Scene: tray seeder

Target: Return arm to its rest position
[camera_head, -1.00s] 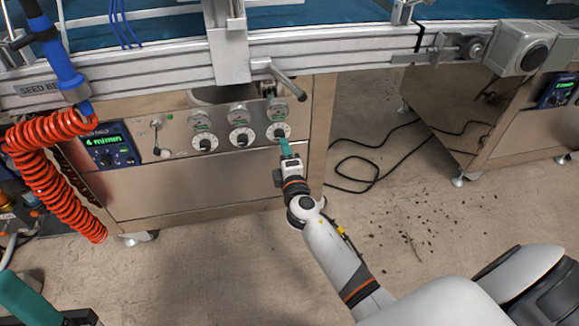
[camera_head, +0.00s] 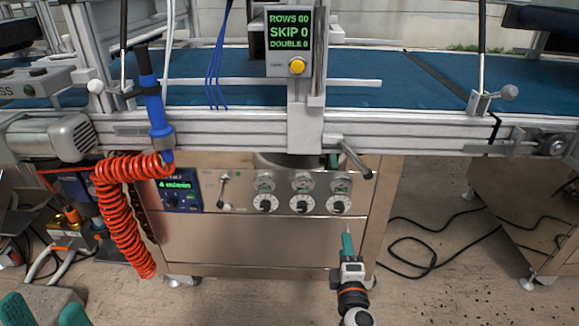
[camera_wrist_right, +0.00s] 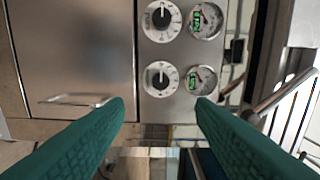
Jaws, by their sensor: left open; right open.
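My right gripper (camera_head: 347,236) has teal fingers and is in front of the machine's lower steel door, below the row of dials. It is apart from the rightmost dial (camera_head: 339,204). In the right wrist view the fingers (camera_wrist_right: 160,104) stand wide apart with nothing between them. Beyond them, two white dials and two gauges show on the steel panel (camera_wrist_right: 166,50). My left gripper (camera_head: 44,312) shows only partly at the bottom left corner, its teal fingers apart and nothing seen between them.
A coiled red hose (camera_head: 122,215) hangs at the left of the panel. A lever (camera_head: 348,157) juts out above the rightmost dial. The display box (camera_head: 289,42) reads rows 00, skip 0, double 0. A black cable (camera_head: 430,262) lies on the floor at right.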

